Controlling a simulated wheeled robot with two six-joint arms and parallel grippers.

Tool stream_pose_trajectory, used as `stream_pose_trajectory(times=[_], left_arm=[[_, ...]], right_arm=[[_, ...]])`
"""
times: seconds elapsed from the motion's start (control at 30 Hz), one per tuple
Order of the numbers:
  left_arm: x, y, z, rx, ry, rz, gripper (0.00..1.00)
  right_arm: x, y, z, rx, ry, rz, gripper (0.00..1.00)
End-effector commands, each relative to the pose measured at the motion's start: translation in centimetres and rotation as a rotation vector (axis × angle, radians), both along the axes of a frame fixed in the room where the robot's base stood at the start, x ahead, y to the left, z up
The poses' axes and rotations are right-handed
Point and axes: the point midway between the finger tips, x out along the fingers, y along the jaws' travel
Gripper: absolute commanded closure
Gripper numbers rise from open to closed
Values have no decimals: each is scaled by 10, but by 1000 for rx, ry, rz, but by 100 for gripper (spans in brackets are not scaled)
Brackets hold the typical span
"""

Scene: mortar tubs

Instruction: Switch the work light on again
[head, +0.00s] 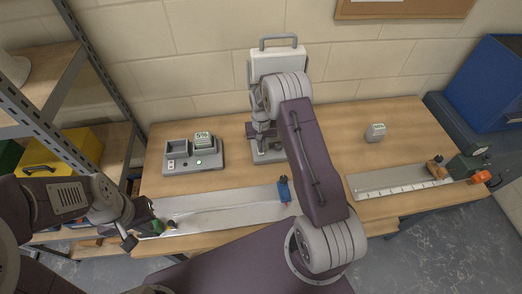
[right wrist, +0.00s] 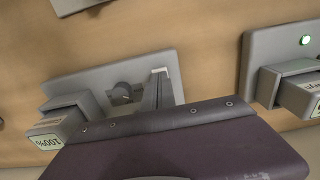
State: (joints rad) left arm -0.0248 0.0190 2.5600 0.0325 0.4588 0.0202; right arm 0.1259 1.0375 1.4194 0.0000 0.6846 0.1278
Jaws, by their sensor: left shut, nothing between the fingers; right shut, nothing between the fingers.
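The work light (head: 256,68) stands at the back of the bench, a pale panel with a grey handle; my right arm hides much of it. Its grey base (right wrist: 88,85) shows in the right wrist view with a round knob (right wrist: 122,96) and a battery marked 100% (right wrist: 50,138) at one corner. I cannot tell whether the lamp is lit. My right gripper (right wrist: 158,92) is shut and empty over the base, beside the knob; I cannot tell if it touches. My left gripper (head: 138,226) is shut and empty at the bench's front left.
A charger (head: 178,163) with a green light holds a battery marked 5% (head: 203,139), left of the lamp. Another battery (head: 375,132) stands at the right. A metal strip (head: 220,204) with a blue tool (head: 284,190) lies in front. A ruled rail (head: 395,184) lies right.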

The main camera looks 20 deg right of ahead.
Motion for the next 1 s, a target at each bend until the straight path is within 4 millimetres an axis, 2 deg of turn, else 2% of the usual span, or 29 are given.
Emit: stream_pose_trajectory(times=[1.0], left_arm=[[0, 0, -8, 0, 0, 0, 100]], right_arm=[[0, 0, -11, 0, 0, 0, 100]])
